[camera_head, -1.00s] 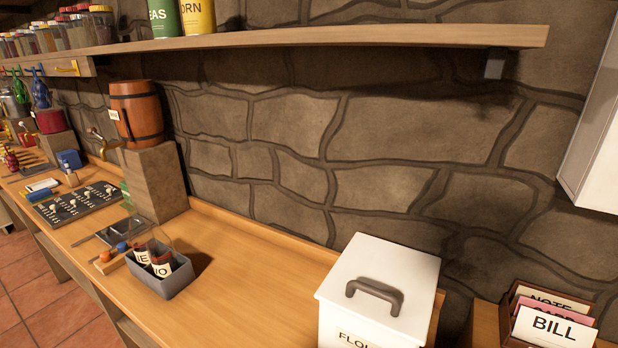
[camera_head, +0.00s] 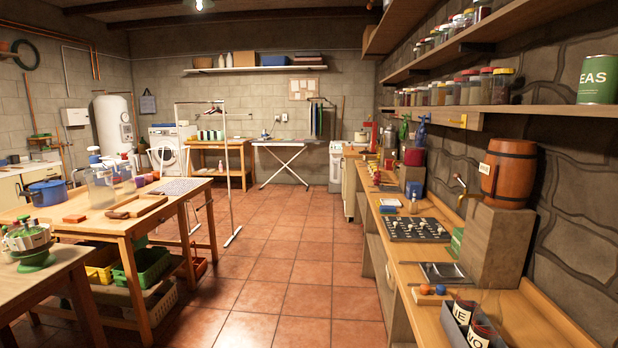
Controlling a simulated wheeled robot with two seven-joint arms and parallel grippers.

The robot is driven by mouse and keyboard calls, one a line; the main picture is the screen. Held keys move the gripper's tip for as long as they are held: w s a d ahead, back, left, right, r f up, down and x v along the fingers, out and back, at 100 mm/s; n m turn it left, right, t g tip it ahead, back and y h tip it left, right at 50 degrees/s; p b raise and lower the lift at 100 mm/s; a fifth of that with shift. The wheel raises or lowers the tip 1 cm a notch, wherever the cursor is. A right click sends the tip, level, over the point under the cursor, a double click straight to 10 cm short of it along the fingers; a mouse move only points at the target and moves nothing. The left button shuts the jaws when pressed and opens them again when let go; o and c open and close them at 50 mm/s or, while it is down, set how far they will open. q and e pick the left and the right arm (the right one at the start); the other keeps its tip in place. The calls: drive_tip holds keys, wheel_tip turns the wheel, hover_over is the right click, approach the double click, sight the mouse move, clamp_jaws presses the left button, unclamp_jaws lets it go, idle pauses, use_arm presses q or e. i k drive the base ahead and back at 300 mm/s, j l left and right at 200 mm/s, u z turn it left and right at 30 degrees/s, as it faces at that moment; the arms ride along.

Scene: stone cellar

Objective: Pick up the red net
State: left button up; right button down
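I cannot make out a red net for sure. A green hanging bundle (camera_head: 405,128) and a blue hanging bundle (camera_head: 421,130) hang under the right-hand shelf, above the long bench. A small red thing (camera_head: 389,164) sits on the bench near them, too small to tell what it is. A dark red round object (camera_head: 413,157) stands just below the blue bundle. Neither of my grippers is in view.
The long wooden bench (camera_head: 408,270) runs along the right wall, with a game board (camera_head: 415,229) and a barrel (camera_head: 508,172) on a block. A table (camera_head: 130,222) with jars stands at left. The tiled floor (camera_head: 285,270) between them is clear.

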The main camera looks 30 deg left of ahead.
sight(377, 176)
drive_tip(key=u, duration=0.45)
drive_tip(key=i+j+u, duration=0.1)
drive_tip(key=i+u, duration=0.35)
drive_tip(key=i, duration=1.8)
